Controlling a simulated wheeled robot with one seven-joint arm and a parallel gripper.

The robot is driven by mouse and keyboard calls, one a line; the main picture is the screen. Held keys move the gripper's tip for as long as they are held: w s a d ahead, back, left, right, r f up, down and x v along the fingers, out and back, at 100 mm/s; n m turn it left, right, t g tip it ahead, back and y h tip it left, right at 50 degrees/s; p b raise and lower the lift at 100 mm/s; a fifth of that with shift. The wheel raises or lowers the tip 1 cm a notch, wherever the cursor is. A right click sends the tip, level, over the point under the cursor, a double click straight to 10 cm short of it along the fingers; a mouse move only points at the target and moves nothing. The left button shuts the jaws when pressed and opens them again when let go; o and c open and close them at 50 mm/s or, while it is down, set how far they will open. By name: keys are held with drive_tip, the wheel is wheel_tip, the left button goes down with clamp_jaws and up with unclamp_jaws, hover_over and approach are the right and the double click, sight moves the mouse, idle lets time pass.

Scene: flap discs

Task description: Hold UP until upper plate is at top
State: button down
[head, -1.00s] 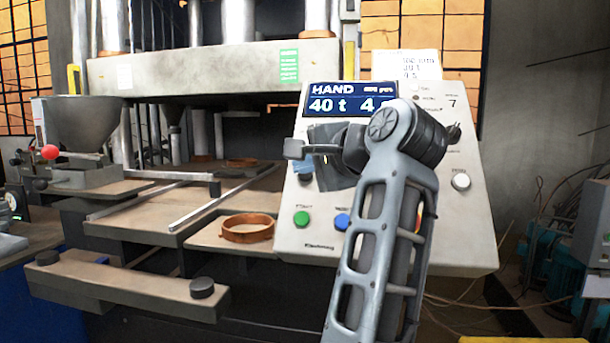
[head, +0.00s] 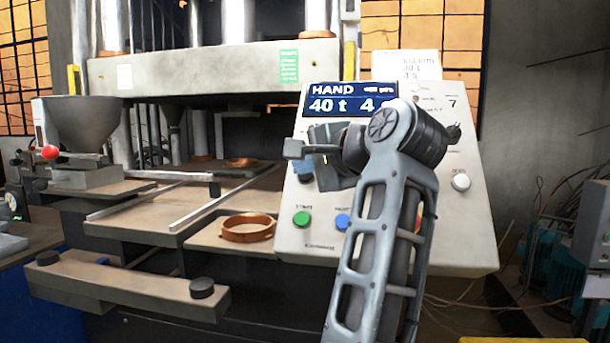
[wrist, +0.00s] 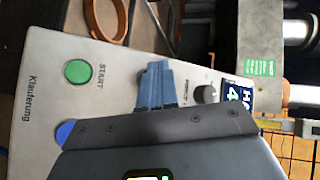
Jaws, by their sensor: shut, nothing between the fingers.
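The control panel (head: 290,222) stands right of the press, its display (head: 350,101) reading HAND and 40 t. The press's wide grey beam with a green label (head: 210,68), apparently the upper plate, sits high, with a clear gap above the lower bed. My gripper (head: 304,166) is in front of the panel's left part, below the display. In the wrist view its blue-grey fingers (wrist: 154,84) are together and empty, over the panel face between the green START button (wrist: 78,71) and a dark knob (wrist: 205,94). Contact cannot be told. No UP marking is readable; my gripper hides part of the panel.
A copper-coloured ring (head: 247,228) lies on the front shelf left of the panel. A blue button (head: 342,222) sits right of START. A grey hopper (head: 78,125) with a red knob stands at the left. Metal rails cross the bed.

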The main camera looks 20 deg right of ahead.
drive_tip(key=shift+w+d+f, duration=0.1)
idle(0.6)
drive_tip(key=shift+w+d+f, duration=0.1)
drive_tip(key=shift+w+f, duration=0.05)
drive_tip(key=shift+w+d+f, duration=0.2)
drive_tip(key=shift+w+f, duration=0.05)
drive_tip(key=shift+f, duration=0.05)
idle(3.5)
drive_tip(key=shift+r, duration=0.1)
idle(1.0)
drive_tip(key=shift+s+a+r+p, duration=0.4)
drive_tip(key=shift+s+r+p, duration=0.1)
drive_tip(key=shift+p, duration=0.15)
drive_tip(key=shift+s+a+r+p, duration=0.6)
drive_tip(key=shift+s+r+p, duration=0.2)
drive_tip(key=shift+p, duration=0.05)
drive_tip(key=shift+s+a+r+p, duration=0.55)
drive_tip(key=shift+s+r+p, duration=0.25)
